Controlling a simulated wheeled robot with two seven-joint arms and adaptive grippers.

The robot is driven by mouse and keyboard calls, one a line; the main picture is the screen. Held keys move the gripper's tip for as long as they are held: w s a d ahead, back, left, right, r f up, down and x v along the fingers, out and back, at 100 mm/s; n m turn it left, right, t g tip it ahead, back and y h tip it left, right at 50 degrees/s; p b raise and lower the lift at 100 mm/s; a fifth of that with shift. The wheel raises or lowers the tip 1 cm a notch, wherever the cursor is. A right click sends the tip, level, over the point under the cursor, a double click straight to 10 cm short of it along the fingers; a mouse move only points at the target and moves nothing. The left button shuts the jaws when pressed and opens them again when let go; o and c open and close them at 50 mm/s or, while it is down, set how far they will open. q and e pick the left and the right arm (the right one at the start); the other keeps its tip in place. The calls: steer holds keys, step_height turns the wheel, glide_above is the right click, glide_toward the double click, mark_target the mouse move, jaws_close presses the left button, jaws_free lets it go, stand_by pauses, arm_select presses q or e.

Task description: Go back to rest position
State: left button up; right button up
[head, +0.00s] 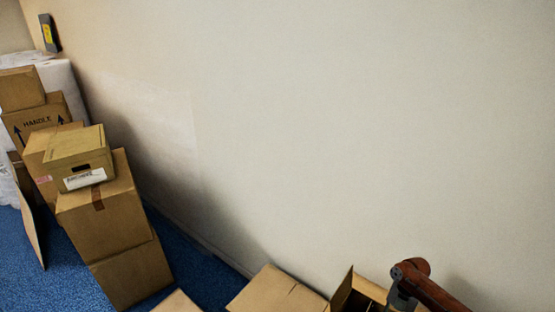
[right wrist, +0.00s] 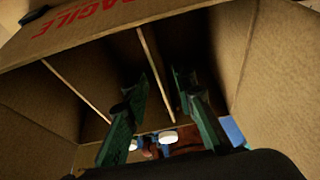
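My right arm comes in at the lower right of the head view and reaches down at an open carton (head: 345,292); the fingers do not show there. In the right wrist view my right gripper (right wrist: 160,92) has two green fingers spread apart with nothing between them. Brown carton walls (right wrist: 285,90) surround the fingers, and a flap with red FRAGILE lettering (right wrist: 75,22) spans the top. Small white and blue items (right wrist: 168,137) show past the fingers; I cannot tell what they are. My left gripper is in neither view.
Stacked cartons (head: 105,220) stand at the left on blue carpet (head: 75,275). A closed carton (head: 275,293) sits left of the open one. A bare pale wall (head: 330,130) fills the back. A flat cardboard sheet (head: 30,225) leans at the far left.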

steer(key=shift+s+a+f+p, duration=0.15)
steer(key=shift+s+a+p, duration=0.3)
steer(key=shift+p, duration=0.45)
steer(key=shift+f, duration=0.15)
